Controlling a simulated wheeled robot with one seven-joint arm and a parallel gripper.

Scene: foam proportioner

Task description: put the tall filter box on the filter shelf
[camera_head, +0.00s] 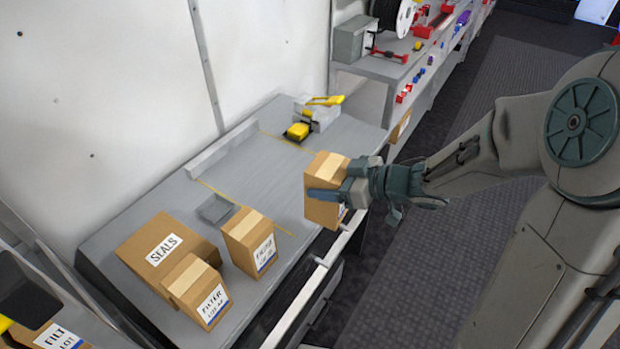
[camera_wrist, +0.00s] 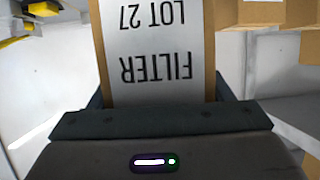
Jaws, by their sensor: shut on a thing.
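My gripper (camera_head: 335,190) is shut on the tall filter box (camera_head: 326,170), a brown carton with a pale tape strip on top. The box is upright, held at the front edge of the grey bench. I cannot tell whether its bottom touches the bench. In the wrist view, its white label (camera_wrist: 155,50) reads FILTER LOT 27 upside down and fills the space between the fingers. No shelf is clearly identifiable as the filter shelf; a carton marked FILT (camera_head: 58,338) is cut off at the lower left.
On the bench (camera_head: 270,170) stand a SEALS carton (camera_head: 150,262) and two other filter boxes (camera_head: 248,240) (camera_head: 195,288). A rail runs along the bench front. The bench middle is clear.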

